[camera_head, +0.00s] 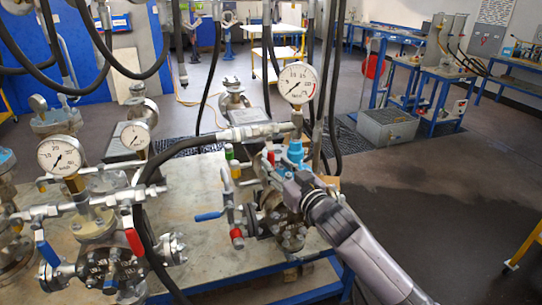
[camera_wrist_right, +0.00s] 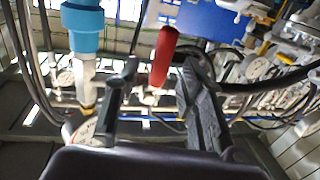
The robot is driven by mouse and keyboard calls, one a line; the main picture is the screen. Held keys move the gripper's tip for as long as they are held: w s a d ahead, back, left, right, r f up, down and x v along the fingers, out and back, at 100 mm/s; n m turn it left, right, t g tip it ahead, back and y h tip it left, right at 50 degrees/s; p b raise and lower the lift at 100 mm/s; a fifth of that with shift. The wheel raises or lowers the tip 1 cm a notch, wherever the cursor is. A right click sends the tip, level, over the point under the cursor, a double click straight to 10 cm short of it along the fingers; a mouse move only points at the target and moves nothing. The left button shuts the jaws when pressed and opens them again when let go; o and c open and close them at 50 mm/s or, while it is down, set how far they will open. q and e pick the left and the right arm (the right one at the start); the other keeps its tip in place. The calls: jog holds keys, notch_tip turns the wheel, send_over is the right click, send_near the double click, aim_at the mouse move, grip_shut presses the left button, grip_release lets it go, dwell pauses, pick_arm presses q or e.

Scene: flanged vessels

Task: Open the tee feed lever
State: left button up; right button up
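My right gripper (camera_head: 268,170) is at the vessel fittings under the tall pressure gauge (camera_head: 298,83) in the head view. In the right wrist view its two fingers (camera_wrist_right: 160,82) are apart. A red lever handle (camera_wrist_right: 163,56) shows in the gap between them, with no clear contact on either side. A bit of red (camera_head: 271,157) shows beside the gripper in the head view, partly hidden by it. I cannot tell for sure which handle is the tee feed lever. A blue collar (camera_head: 295,150) stands just behind the gripper; it also shows in the wrist view (camera_wrist_right: 82,25). My left gripper is not in view.
A blue lever (camera_head: 208,216) and a red-capped fitting (camera_head: 237,236) sit left of my right gripper. Another gauged vessel (camera_head: 100,262) with blue and red levers stands at the front left. Black hoses (camera_head: 143,225) hang close by. Open floor (camera_head: 440,210) lies to the right.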

aim_at(273, 162)
jog(key=shift+p+x, duration=0.3)
jog(key=shift+x, duration=1.6)
grip_shut()
